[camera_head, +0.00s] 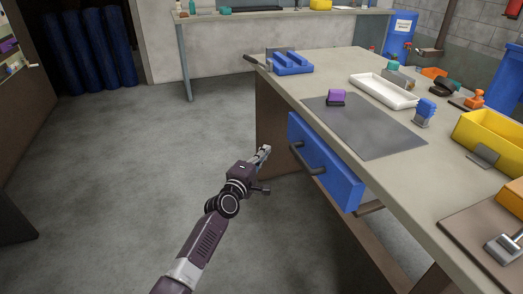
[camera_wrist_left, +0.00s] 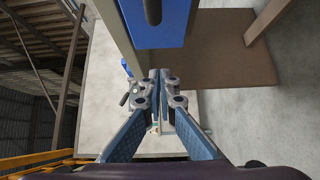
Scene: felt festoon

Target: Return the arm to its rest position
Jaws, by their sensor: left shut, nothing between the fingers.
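My left arm reaches up from the bottom of the head view. Its gripper (camera_head: 265,152) is in the air beside the workbench, left of the blue drawer. In the left wrist view the two fingers of the gripper (camera_wrist_left: 160,78) are together, with nothing held between them. The blue drawer (camera_head: 324,166) stands out from the workbench's front and has a dark handle (camera_head: 308,160). The drawer also shows at the top of the left wrist view (camera_wrist_left: 180,30). My right gripper is in neither view.
The workbench (camera_head: 300,88) carries a grey mat (camera_head: 375,135) with a purple object (camera_head: 336,97), a white tray (camera_head: 384,92), a yellow bin (camera_head: 490,142) and a blue holder (camera_head: 290,63). Open grey floor (camera_head: 110,170) lies left of the arm.

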